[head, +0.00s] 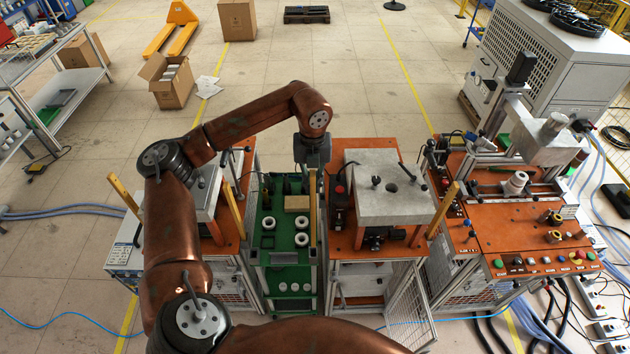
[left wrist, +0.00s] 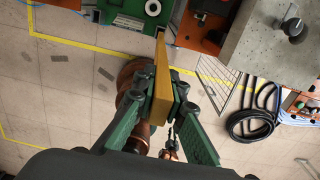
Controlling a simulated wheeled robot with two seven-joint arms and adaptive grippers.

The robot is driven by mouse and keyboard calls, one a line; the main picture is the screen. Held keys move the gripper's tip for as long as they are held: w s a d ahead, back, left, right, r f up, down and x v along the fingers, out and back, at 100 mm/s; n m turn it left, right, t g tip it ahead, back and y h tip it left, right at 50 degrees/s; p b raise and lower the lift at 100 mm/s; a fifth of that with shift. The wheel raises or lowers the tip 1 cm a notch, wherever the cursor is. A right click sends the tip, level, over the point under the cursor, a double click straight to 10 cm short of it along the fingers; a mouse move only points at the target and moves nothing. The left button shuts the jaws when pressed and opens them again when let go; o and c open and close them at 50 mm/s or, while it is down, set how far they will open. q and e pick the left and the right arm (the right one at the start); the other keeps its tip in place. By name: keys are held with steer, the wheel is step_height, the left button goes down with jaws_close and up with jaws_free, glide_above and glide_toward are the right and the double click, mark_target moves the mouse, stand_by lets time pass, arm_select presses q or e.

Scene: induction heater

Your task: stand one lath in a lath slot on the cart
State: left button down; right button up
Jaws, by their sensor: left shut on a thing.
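The held lath (head: 313,205) is a long, thin yellow-orange wooden strip at the right edge of the green cart (head: 284,257). My left gripper (head: 312,166) is above its upper end. In the left wrist view the gripper (left wrist: 164,92) is shut on this lath (left wrist: 162,75), with a dark green finger on each side. The lath runs away from the fingers towards the green cart top (left wrist: 128,18). The lath's far end and any slot under it are hard to make out, so I cannot tell whether it is seated. My right gripper is not in view.
White rings (head: 269,223) and a brown block (head: 297,203) sit on the cart. Orange-topped stations flank it closely; the right one carries a grey metal block (head: 388,190). Other yellow-orange strips (head: 234,210) lean at the stations. A mesh door (head: 409,305) hangs open.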

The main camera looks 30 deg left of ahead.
mark_target(313, 199)
arm_select(q)
step_height(313, 199, down, 2)
steer(key=shift+b, duration=0.55)
steer(key=shift+f+b, duration=1.05)
steer(key=shift+f, duration=1.15)
steer(key=shift+f+b, duration=0.15)
steer(key=shift+b, duration=0.2)
